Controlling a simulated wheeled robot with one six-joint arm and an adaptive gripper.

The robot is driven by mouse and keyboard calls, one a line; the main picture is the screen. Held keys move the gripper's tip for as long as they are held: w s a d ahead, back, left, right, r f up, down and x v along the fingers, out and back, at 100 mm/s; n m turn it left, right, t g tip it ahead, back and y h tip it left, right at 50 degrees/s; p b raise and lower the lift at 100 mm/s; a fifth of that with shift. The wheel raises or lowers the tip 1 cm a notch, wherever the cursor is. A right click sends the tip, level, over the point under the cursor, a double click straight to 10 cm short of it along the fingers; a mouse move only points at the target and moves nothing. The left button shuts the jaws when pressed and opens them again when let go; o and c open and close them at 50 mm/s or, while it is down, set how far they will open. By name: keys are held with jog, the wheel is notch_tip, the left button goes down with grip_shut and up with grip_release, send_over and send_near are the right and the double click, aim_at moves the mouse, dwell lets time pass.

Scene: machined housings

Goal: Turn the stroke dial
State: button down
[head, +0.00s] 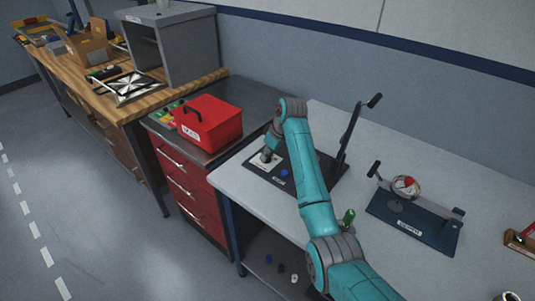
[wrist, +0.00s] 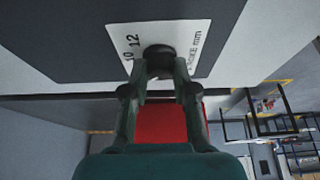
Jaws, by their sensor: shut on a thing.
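The stroke dial is a dark round knob (wrist: 159,53) on a white label plate (wrist: 188,35). The plate shows the numbers 10 and 12 and the text "STROKE mm", partly covered by the knob. My gripper (wrist: 160,66) is shut on the knob, with one finger on each side of it. In the head view my gripper (head: 267,156) reaches down onto the white plate (head: 262,164) at the left end of a dark base (head: 300,172). The knob itself is hidden there by my gripper. The dial's pointer mark cannot be made out.
A tall black lever (head: 352,135) rises from the dark base, right of my arm. A blue knob (head: 284,173) sits near my gripper. A gauge fixture (head: 407,187) stands further right on the bench. A red toolbox (head: 208,122) is on the cabinet at left.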

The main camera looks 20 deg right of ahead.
dwell(0.3)
jog(key=c, duration=0.9)
grip_release()
jog(key=v, duration=1.2)
jog(key=shift+w, duration=0.1)
